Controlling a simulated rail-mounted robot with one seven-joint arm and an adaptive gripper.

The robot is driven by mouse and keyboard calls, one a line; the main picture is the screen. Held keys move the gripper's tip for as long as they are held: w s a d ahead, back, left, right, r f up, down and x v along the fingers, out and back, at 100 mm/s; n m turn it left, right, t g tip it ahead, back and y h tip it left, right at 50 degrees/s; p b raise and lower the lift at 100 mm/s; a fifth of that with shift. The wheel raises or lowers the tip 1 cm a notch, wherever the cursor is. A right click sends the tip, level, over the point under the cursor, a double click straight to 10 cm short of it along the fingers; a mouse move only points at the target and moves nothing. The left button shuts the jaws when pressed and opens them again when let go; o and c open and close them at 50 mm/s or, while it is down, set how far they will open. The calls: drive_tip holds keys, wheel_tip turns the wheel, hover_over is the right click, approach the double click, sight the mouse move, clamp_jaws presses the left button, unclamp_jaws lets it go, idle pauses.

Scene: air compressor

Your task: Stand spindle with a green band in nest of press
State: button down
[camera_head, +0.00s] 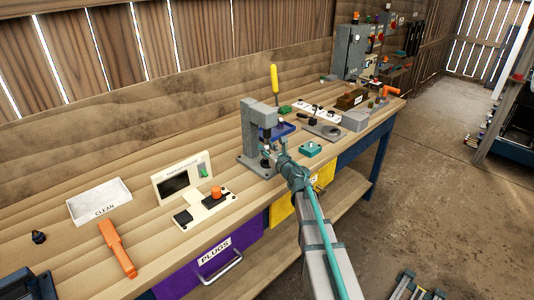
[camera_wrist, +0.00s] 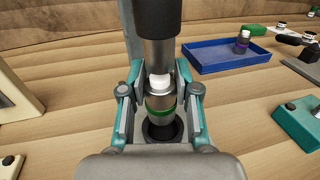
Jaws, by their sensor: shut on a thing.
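The press (camera_head: 252,125) is a grey upright frame with a yellow-handled lever, standing on the bench. My gripper (camera_wrist: 160,98) is at the press, its teal fingers shut on the spindle with a green band (camera_wrist: 160,103). The spindle is a grey metal cylinder with a white top, held upright. The dark round nest (camera_wrist: 163,130) shows just below it in the wrist view. The dark ram (camera_wrist: 157,30) is above the spindle. I cannot tell whether the spindle's foot is inside the nest or just above it. In the head view my gripper (camera_head: 272,157) hides the spindle.
A blue tray (camera_wrist: 205,66) right of the press holds a spindle with a purple band (camera_wrist: 242,42). A teal block (camera_head: 310,149) lies nearby. On the left are a tester (camera_head: 181,178), a white CLEAN tray (camera_head: 99,201) and an orange tool (camera_head: 116,248). Bare bench lies between.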

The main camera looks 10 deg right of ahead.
drive_tip(key=shift+s+f, duration=0.1)
drive_tip(key=shift+f, duration=1.3)
drive_tip(key=shift+f, duration=0.25)
drive_tip(key=c, duration=0.8)
unclamp_jaws()
drive_tip(key=shift+r, duration=0.1)
drive_tip(key=shift+c, duration=0.2)
drive_tip(key=shift+r, duration=0.15)
drive_tip(key=shift+s+d, duration=0.15)
drive_tip(key=shift+s, duration=0.25)
drive_tip(key=b+v, duration=0.3)
drive_tip(key=v, duration=0.8)
drive_tip(key=shift+s, duration=0.15)
